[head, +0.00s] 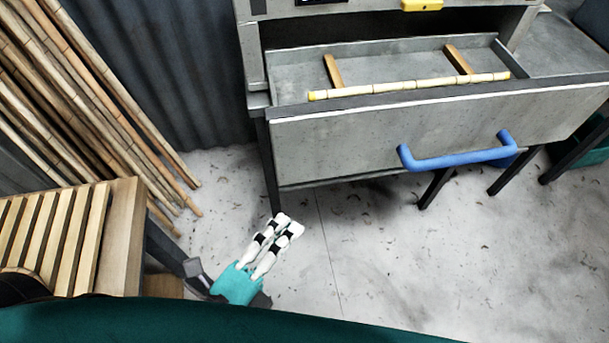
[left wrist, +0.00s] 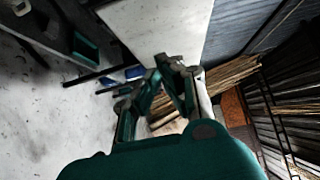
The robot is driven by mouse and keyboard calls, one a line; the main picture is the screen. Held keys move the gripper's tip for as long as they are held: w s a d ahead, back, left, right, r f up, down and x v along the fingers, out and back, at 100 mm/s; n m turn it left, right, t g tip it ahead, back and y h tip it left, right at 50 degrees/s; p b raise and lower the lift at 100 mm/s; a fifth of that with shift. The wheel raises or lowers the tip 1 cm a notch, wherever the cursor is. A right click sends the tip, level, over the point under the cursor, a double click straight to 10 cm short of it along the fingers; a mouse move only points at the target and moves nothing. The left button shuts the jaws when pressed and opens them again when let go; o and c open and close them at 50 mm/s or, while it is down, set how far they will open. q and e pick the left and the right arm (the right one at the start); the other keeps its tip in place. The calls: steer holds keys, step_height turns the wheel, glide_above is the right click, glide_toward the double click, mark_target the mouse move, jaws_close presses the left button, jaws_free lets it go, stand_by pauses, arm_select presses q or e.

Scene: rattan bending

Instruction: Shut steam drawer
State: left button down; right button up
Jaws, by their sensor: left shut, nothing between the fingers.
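The steam drawer (head: 420,130) is a grey metal drawer pulled out of its cabinet in the head view. A blue handle (head: 455,160) is on its front. A pale rattan pole (head: 410,87) lies along the drawer near its front edge, by two wooden rests (head: 458,60). My left gripper (head: 290,226) is shut and empty, over the floor below and left of the drawer, apart from it. In the left wrist view the gripper fingers (left wrist: 178,65) come together in front of a pale panel. My right gripper is not in view.
Bamboo poles (head: 85,90) lean against the corrugated wall at the left. A slatted wooden bench (head: 120,240) stands at the lower left. Dark cabinet legs (head: 436,188) stand under the drawer. A teal bin (head: 590,145) is at the right. The floor (head: 370,260) in front is clear.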

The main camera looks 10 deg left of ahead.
arm_select(q)
steer(key=p, duration=0.7)
glide_toward(320, 159)
steer(key=x, duration=0.4)
steer(key=shift+w+d+r, duration=0.1)
steer(key=shift+w+d, duration=0.1)
steer(key=shift+d, duration=0.2)
steer(key=shift+w+a, duration=0.15)
steer(key=shift+w, duration=0.1)
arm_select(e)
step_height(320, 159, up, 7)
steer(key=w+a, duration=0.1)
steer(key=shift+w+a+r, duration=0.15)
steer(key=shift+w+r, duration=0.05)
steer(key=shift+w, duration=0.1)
arm_select(q)
steer(key=shift+w, duration=0.1)
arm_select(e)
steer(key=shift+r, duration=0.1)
